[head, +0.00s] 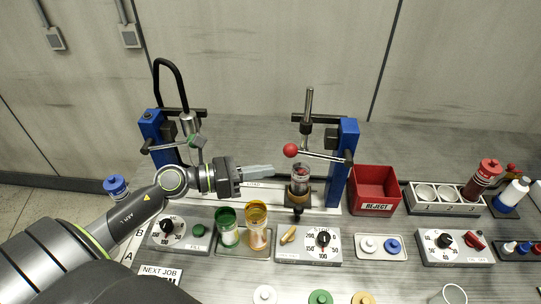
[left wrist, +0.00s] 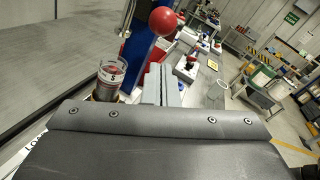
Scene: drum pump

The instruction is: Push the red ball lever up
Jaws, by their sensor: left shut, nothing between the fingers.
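The red ball (head: 290,150) sits at the left end of a thin lever (head: 322,156) that reaches to the right blue press column (head: 343,165). The lever runs nearly level, with the ball slightly higher. My left gripper (head: 272,170) is shut and empty, pointing right. In the head view its tips are left of and a little below the ball. In the left wrist view the red ball (left wrist: 163,21) appears ahead of the shut fingers (left wrist: 162,85). A clear cup with red contents (head: 300,176) stands under the press, just right of the fingertips. My right gripper is not in view.
A second blue press (head: 152,133) stands behind my left arm. A red REJECT bin (head: 374,190) is right of the right press. Green (head: 228,228) and amber (head: 257,226) cups stand in a tray in front. Control boxes with knobs (head: 323,238) line the front.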

